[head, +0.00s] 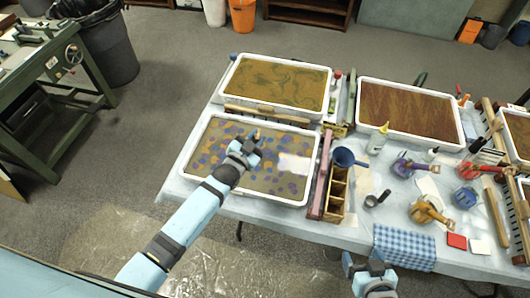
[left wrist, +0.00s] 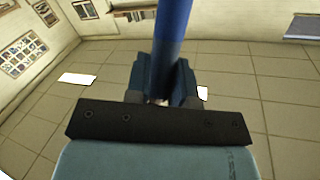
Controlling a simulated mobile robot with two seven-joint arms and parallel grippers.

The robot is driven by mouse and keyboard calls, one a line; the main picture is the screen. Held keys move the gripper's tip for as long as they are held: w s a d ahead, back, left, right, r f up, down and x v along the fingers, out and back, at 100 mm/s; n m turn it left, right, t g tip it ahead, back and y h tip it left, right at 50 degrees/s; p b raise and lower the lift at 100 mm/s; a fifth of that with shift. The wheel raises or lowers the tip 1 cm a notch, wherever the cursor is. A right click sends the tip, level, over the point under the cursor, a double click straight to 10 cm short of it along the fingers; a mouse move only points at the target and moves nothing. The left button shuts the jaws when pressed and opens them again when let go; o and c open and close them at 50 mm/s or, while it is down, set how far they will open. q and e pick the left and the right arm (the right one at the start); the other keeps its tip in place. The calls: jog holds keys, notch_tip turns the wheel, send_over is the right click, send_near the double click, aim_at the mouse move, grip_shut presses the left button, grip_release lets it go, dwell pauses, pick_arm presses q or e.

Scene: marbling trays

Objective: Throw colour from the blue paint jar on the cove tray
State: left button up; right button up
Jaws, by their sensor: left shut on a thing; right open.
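My left gripper (head: 245,150) is above the near left tray (head: 305,190), a white-rimmed tray whose brown bath carries many blue and some orange spots. In the left wrist view the gripper (left wrist: 161,80) is shut on a blue rod-like handle (left wrist: 173,25); its far end is out of view there. In the head view the held thing is mostly hidden by the gripper. A blue paint jar (head: 465,198) stands on the right of the table, among other jars. I cannot read which tray is the cove tray. My right gripper (head: 367,265) is open and empty at the near table edge.
Purple (head: 404,168), red (head: 467,171) and yellow (head: 423,213) jars stand near the blue one. Other trays lie behind (head: 275,82) and to the right (head: 410,108).

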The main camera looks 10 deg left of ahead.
pick_arm(q)
notch_tip(320, 180, down, 5)
jog(key=b, duration=0.4)
notch_tip(320, 180, up, 5)
jog(key=p, duration=0.4)
jog(key=shift+r, duration=0.2)
jog(key=shift+f, duration=0.25)
